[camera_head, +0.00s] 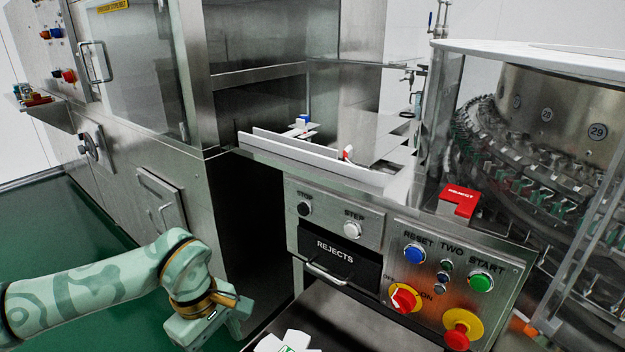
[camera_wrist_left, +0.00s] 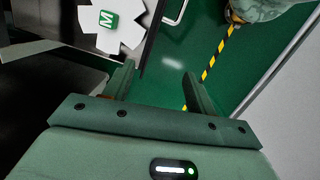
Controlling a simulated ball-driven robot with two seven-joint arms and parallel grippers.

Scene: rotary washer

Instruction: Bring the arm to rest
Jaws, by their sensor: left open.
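My left arm comes in from the left in the head view, and its gripper (camera_head: 222,322) hangs low in front of the machine, near the bottom edge. In the left wrist view the two fingers of the left gripper (camera_wrist_left: 158,84) stand apart with nothing between them but green floor behind. The fingertips are hard to make out in the head view. My right gripper is in neither view.
A white notched piece with a green M mark (camera_wrist_left: 108,20) lies near the gripper, partly cut off; it also shows in the head view (camera_head: 287,343). The control panel (camera_head: 455,262) and rejects drawer (camera_head: 335,262) stand to the right. Green floor (camera_head: 70,240) is open at left.

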